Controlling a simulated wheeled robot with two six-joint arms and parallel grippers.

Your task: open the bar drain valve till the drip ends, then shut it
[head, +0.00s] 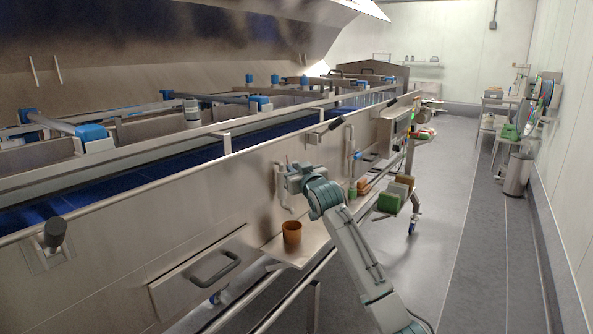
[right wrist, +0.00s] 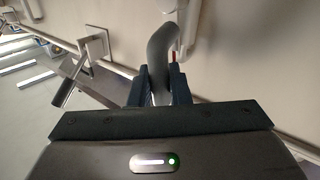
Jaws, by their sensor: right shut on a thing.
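The drain valve shows as a light pipe (head: 282,188) on the steel side panel, above a small shelf. My right gripper (head: 289,182) reaches it from the right. In the right wrist view my gripper's dark fingers (right wrist: 160,86) are shut on a grey curved handle (right wrist: 162,45), which stands close to a white pipe and a small red part. An orange-brown cup (head: 292,232) stands upright on the shelf (head: 298,251), roughly below the valve. I cannot make out a drip, and the cup's inside is too small to read. My left gripper is out of view.
A drawer-like panel with a dark handle (head: 215,269) lies left of the cup. A lever on a square plate (head: 55,235) is at the far left. Green and brown blocks (head: 388,202) sit on a ledge right of my arm. The aisle floor (head: 450,240) at right is clear.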

